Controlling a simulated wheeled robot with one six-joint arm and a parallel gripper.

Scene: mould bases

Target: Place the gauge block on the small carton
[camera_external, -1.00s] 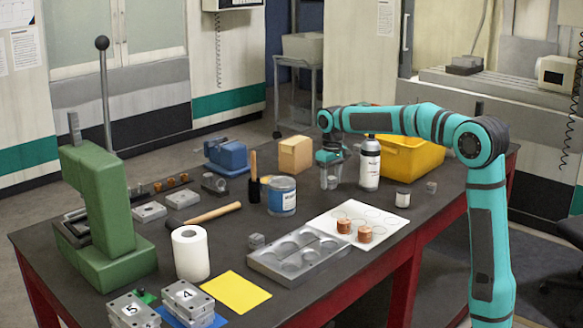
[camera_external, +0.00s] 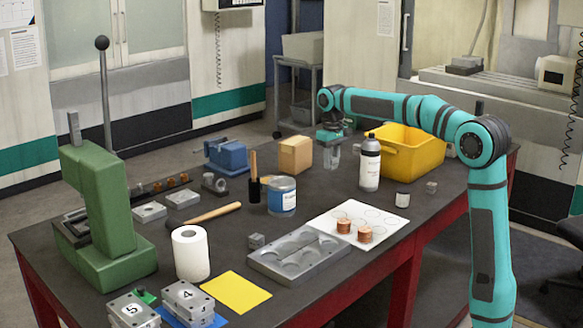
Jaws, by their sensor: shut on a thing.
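The small carton (camera_external: 295,155) is a tan box standing upright towards the back of the table. My gripper (camera_external: 332,162) is just right of the carton, above the table and apart from it. It points down and is shut on a small greyish thing between its fingers. I take this to be the gauge block, but it is too small and too covered by the fingers to make out clearly. The top of the carton is bare.
A blue-labelled can (camera_external: 282,196) and a brush (camera_external: 254,182) stand in front of the carton. A blue vise (camera_external: 228,156) is at its left.

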